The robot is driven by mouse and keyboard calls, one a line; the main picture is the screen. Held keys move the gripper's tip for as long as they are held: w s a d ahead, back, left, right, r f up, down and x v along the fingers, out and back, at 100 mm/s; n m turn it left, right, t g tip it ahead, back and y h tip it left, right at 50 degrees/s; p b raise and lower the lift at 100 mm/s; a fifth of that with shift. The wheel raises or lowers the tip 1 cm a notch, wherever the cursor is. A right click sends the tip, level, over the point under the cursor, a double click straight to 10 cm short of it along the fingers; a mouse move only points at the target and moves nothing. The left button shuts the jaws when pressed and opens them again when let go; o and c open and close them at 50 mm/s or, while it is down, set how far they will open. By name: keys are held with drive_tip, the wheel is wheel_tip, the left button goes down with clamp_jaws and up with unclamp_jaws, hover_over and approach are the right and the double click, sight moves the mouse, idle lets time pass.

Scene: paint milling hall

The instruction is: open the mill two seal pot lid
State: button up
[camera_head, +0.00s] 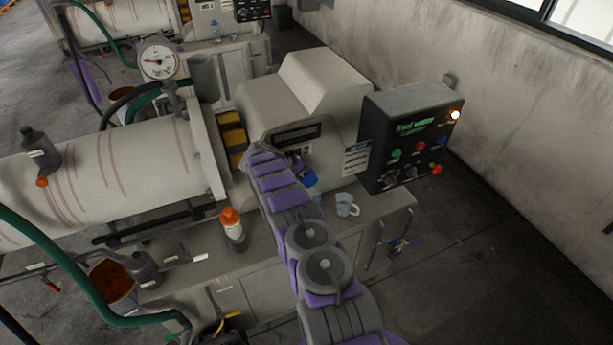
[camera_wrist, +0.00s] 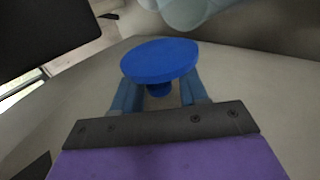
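A round blue lid (camera_wrist: 160,60) with a short knob or stem fills the middle of the wrist view, directly at my gripper (camera_wrist: 160,88). The blue fingers stand apart, one each side of the stem, with a gap showing; their tips are hidden behind the disc. I cannot tell if they press on it. In the head view the blue part (camera_head: 309,180) shows at the end of my purple arm, in front of mill two's housing (camera_head: 300,105). A pale translucent vessel (camera_wrist: 196,10) cuts the top of the wrist view; whether it is the seal pot is unclear.
A pale mug (camera_head: 345,204) stands on the bench (camera_head: 385,208) right of my gripper. An orange-capped bottle (camera_head: 232,228) stands to the left. A control box (camera_head: 412,130) with lit buttons is at the right. The white mill drum (camera_head: 110,175) lies left; floor right of the bench is clear.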

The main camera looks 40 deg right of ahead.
drive_tip(key=shift+o, duration=0.5)
drive_tip(key=shift+r, duration=0.2)
drive_tip(key=v, duration=1.7)
drive_tip(key=shift+b, duration=0.3)
drive_tip(key=shift+w+f, duration=0.1)
drive_tip(key=shift+f, duration=0.1)
